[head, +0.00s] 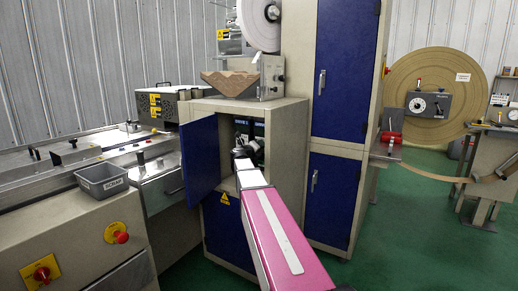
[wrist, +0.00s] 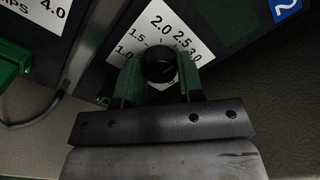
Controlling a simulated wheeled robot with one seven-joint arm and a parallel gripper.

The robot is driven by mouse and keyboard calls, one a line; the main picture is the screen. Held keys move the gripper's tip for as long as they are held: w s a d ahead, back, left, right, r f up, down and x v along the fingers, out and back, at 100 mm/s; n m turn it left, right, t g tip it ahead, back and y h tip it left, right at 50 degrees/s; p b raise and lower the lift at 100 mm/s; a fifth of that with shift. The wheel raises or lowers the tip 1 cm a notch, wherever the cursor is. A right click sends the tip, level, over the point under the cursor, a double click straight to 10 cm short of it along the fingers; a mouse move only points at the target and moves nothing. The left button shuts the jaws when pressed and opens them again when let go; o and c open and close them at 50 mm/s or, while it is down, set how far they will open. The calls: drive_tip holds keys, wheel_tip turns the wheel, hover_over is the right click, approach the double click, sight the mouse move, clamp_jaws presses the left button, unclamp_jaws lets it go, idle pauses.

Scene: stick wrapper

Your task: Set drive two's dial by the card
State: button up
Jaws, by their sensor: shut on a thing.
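The black dial knob (wrist: 159,66) sits on a white scale plate (wrist: 150,22) marked from 1.0 to 3.0, seen in the wrist view. A blue label with a white 2 (wrist: 285,8) is at the upper right, on the same dark unit. My gripper (wrist: 160,76) is shut on the knob, with one green finger on each side. I cannot read the knob's setting. In the head view my gripper (head: 243,155) reaches into the open cabinet, and the dial is hidden.
The blue cabinet door (head: 200,160) stands open left of my arm. The cabinet's side wall (head: 290,150) is close on the right. Green terminal blocks (wrist: 12,72) and a grey cable (wrist: 35,120) are left of the dial. A grey bin (head: 102,180) stands on the machine at left.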

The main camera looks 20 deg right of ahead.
drive_tip(key=shift+n, duration=4.6)
drive_tip(key=o, duration=0.9)
drive_tip(key=v, duration=1.1)
